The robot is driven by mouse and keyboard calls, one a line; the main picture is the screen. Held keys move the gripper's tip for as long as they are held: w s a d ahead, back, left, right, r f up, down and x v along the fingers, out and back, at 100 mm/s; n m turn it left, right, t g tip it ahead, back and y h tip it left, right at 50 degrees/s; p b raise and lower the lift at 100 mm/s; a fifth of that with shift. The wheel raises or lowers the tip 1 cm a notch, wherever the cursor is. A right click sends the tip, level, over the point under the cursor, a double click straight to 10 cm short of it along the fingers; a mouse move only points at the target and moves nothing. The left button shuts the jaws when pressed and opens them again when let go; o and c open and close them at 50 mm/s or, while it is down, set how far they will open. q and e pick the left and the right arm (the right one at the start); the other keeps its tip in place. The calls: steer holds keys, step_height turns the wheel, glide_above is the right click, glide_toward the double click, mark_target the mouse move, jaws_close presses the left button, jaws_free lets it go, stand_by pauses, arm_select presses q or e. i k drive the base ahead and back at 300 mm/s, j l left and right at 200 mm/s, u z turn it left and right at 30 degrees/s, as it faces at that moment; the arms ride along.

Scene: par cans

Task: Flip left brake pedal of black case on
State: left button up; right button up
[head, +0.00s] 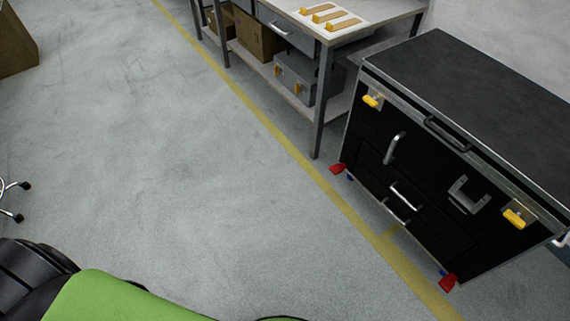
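The black case (428,158) stands on the floor at the right of the head view, with silver edges, yellow latches and metal handles on its front. The left brake pedal (338,168) is a small red piece at the case's lower left corner, beside a blue part at the wheel. I cannot tell whether it is tilted up or pressed down. A matching red right brake pedal (448,283) is at the lower right corner. Neither of my grippers shows in the view, and both pedals are unobstructed.
A workbench (316,45) with boxes on its lower shelf stands just left of the case. A yellow floor line (264,119) runs past the pedals. The grey floor (190,170) in front is clear. Chair casters (18,218) show at the left edge, a cardboard box (14,42) above.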

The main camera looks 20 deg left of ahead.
mark_target(336, 169)
steer(key=i+u, duration=0.2)
steer(key=i, duration=0.3)
steer(key=i+l+u, duration=0.25)
steer(key=i, duration=0.25)
steer(key=j, duration=0.1)
